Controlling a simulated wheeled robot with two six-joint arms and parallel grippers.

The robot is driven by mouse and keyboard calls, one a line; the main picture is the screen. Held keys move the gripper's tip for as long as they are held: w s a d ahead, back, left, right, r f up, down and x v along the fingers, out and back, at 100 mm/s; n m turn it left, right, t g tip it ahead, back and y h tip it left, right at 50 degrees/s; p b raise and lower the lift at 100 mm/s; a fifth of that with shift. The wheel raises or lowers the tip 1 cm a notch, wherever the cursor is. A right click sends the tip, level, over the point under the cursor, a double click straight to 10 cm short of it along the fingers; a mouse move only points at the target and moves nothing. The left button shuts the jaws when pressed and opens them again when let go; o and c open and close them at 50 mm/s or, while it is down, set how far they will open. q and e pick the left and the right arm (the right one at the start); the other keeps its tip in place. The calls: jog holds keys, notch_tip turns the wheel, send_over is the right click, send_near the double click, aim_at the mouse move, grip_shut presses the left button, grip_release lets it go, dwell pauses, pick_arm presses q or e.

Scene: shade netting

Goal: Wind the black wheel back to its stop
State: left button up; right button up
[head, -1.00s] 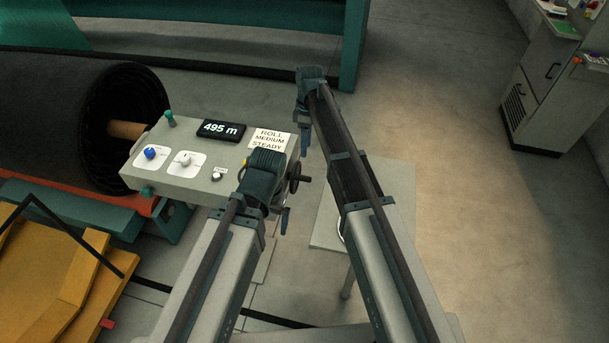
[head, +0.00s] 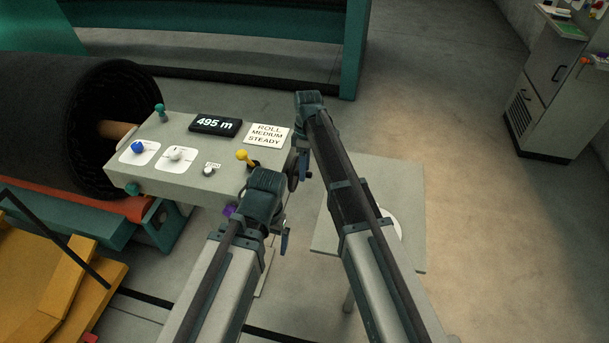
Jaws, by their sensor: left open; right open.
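The black wheel (head: 293,178) is on the right-hand end of the grey control box (head: 190,180). It is seen nearly edge-on and partly hidden by my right gripper. My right gripper (head: 304,168) is open, pointing down right at the wheel; I cannot tell whether it touches it. My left gripper (head: 284,243) is open and empty, low in front of the box's right end, below the wheel. The box's display (head: 215,125) reads 495 m. A card (head: 267,134) on the box reads ROLL MEDIUM STEADY.
The box top carries a blue knob (head: 138,146), a white knob (head: 176,154) and a yellow-topped lever (head: 245,157). A large black roll (head: 60,120) lies left. A small grey table (head: 390,185) with a white round item stands right. Open floor lies beyond it.

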jog(key=shift+f, duration=0.1)
grip_shut()
jog(key=shift+s, duration=0.1)
dwell(0.3)
jog(key=shift+s+a+f+t, duration=0.15)
jog(key=shift+s+f+t, duration=0.1)
jog(key=shift+s+t, duration=0.35)
jog(key=shift+s+a+f+t+h+b, duration=0.15)
jog(key=shift+s+f+t+h+b, duration=0.2)
jog(key=shift+t+b, duration=0.55)
jog(key=shift+s+a+f+t+h+b, duration=0.1)
jog(key=shift+s+f+t+h+b, duration=0.25)
jog(key=shift+t+b, duration=0.45)
jog(key=shift+s+a+f+t+h+b, duration=0.2)
jog(key=shift+f+t+h+b, duration=0.35)
jog(key=shift+t, duration=0.55)
jog(key=shift+r, duration=0.1)
